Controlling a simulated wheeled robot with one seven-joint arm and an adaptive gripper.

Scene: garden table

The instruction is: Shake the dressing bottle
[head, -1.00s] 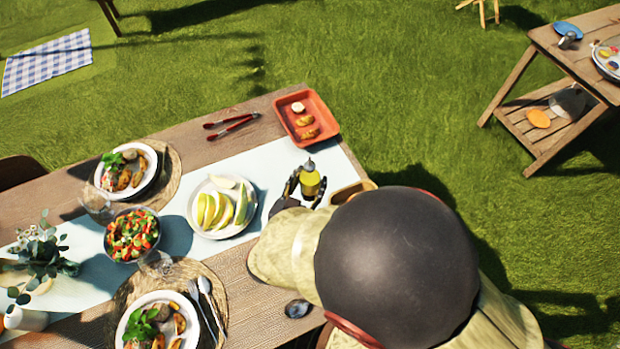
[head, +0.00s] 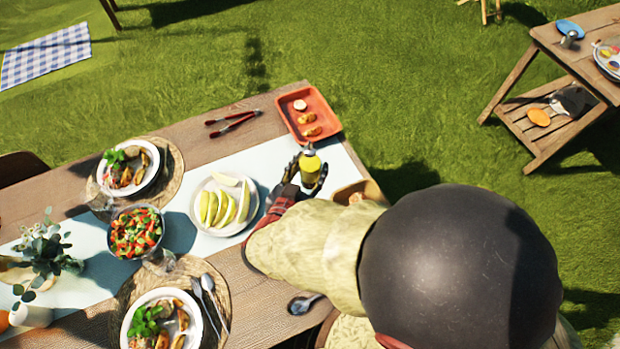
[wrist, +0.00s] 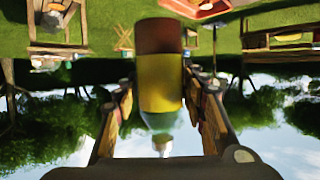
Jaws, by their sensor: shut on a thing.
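My gripper (head: 306,176) is shut on the bottle, with a finger on either side, above the right end of the table. In the wrist view the bottle (wrist: 160,85) stands between the fingers of my gripper (wrist: 162,100). There it shows a reddish-brown layer, a yellow layer and a clear end with a pale nozzle, against an upside-down background. My arm hides part of the table's near right side.
A plate of melon slices (head: 206,223) lies just left of my gripper. A red tray (head: 325,103) with food and red tongs (head: 233,122) lie behind. A wooden bowl (head: 371,190) is close on the right. A salad bowl (head: 112,240) stands further left.

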